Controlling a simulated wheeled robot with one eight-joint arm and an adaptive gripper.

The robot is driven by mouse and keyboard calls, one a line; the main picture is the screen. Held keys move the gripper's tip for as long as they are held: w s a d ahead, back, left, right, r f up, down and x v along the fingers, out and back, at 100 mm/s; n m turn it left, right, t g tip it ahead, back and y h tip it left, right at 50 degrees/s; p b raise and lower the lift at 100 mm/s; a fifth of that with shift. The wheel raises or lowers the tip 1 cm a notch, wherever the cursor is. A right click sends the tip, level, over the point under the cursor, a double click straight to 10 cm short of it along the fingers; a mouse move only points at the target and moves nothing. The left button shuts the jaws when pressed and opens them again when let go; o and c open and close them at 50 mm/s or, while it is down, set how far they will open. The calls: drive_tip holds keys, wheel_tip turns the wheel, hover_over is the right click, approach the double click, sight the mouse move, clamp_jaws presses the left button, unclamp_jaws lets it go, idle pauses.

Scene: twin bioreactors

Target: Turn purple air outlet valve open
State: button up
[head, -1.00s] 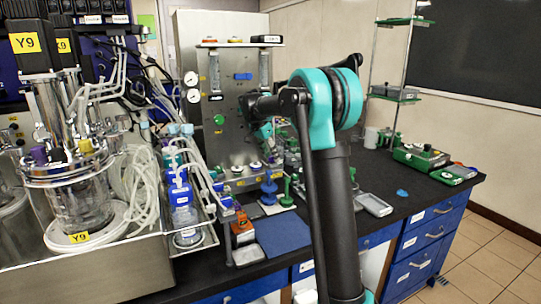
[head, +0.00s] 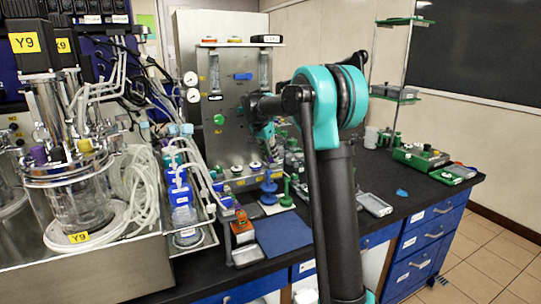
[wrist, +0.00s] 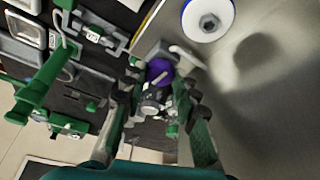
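The purple valve (wrist: 158,70) shows in the wrist view as a round purple knob beside the steel panel, with a pale lever-like part across it. My gripper (wrist: 160,88) is open, its two green and dark fingers on either side of the knob, with gaps visible. I cannot tell whether either finger touches it. In the head view my gripper (head: 263,132) is in front of the steel panel (head: 225,130), partly hidden by my arm. The purple valve cannot be made out there.
A white and blue round fitting (wrist: 208,18) is on the panel near the gripper. Green-handled clamps (wrist: 45,75) lie left in the wrist view. A glass reactor (head: 75,205) with tubing stands left of the panel. A blue mat (head: 284,234) lies on the dark bench.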

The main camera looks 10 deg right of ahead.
drive_tip(key=o, duration=0.3)
drive_tip(key=shift+o, duration=0.2)
drive_tip(key=v, duration=1.2)
